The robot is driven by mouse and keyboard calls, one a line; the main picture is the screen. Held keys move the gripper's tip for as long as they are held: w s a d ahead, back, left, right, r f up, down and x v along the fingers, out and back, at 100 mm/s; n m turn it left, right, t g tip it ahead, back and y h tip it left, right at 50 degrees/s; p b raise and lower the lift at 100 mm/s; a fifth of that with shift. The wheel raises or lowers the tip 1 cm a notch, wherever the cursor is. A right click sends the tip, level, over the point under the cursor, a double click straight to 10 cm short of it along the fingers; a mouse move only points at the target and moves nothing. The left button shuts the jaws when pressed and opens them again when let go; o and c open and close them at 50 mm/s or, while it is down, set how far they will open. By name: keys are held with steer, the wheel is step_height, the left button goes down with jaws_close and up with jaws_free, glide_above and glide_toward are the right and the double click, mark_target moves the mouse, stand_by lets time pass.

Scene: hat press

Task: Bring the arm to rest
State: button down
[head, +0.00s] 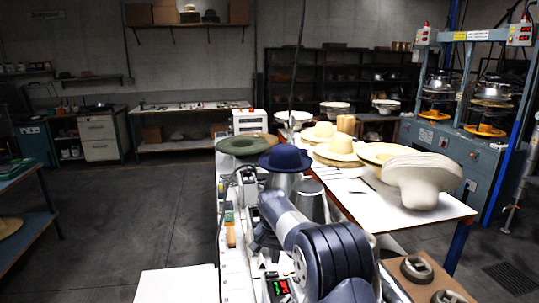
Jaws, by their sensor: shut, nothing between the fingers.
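My arm reaches up from the bottom of the head view and bends forward and left over the white bench (203,285). My gripper (262,246) is a small dark shape at the arm's far end, pointing down over the bench. It is shut and holds nothing; the arm links partly hide it. A navy blue hat (285,157) sits on a metal form just beyond the arm. A grey metal cone-shaped form (312,201) stands close behind the arm's upper links.
A green hat (243,145) and straw hats (338,148) lie farther back. A large off-white hat (421,177) rests on the right table. Hat presses (489,117) stand at right. Floor at left is open.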

mark_target(275, 273)
step_height(275, 273, down, 5)
steer(key=b, duration=0.5)
step_height(275, 273, up, 10)
steer(key=p, duration=0.7)
steer(key=s+d+r, duration=0.2)
steer(key=s+d, duration=0.3)
steer(key=s, duration=0.1)
steer(key=shift+n, duration=0.3)
